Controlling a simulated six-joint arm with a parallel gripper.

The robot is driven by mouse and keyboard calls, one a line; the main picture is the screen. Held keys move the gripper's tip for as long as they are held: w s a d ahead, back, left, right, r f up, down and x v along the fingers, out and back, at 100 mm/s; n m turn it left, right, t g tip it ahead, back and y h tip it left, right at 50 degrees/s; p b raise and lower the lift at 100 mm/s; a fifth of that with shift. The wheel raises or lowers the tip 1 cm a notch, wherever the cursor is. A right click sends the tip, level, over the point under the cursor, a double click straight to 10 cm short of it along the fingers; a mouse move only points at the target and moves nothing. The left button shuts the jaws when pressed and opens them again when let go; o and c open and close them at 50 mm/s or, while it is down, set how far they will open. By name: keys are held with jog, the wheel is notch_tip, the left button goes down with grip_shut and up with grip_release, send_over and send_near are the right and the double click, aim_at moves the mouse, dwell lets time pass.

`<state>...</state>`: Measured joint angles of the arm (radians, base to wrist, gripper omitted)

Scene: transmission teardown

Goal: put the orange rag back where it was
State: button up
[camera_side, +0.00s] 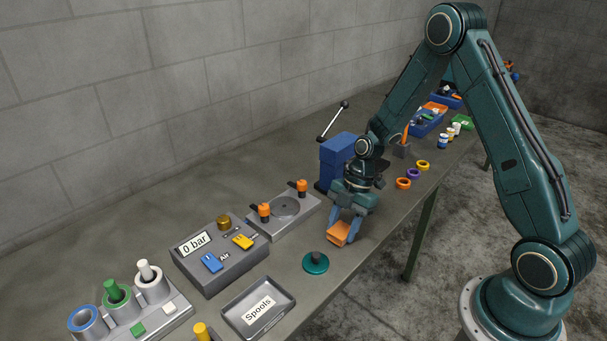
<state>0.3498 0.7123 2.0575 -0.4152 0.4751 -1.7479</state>
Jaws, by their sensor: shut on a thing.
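The orange rag (338,234) is a small folded orange piece between the fingertips of my gripper (345,222). My gripper is shut on it and points down near the front edge of the bench. The rag looks at or just above the bench top; I cannot tell whether it touches. The fingers hide part of the rag. No marked place for the rag can be made out in this view.
A teal round knob piece (316,263) stands left of the rag. A fixture plate (284,210) with orange clamps and a blue press (336,160) are behind. Orange, purple and yellow rings (413,173) lie to the right. A Spools tray (259,307) is at front left.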

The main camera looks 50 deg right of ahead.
jog(key=shift+f, duration=0.1)
jog(key=o, duration=0.9)
jog(key=v, duration=1.2)
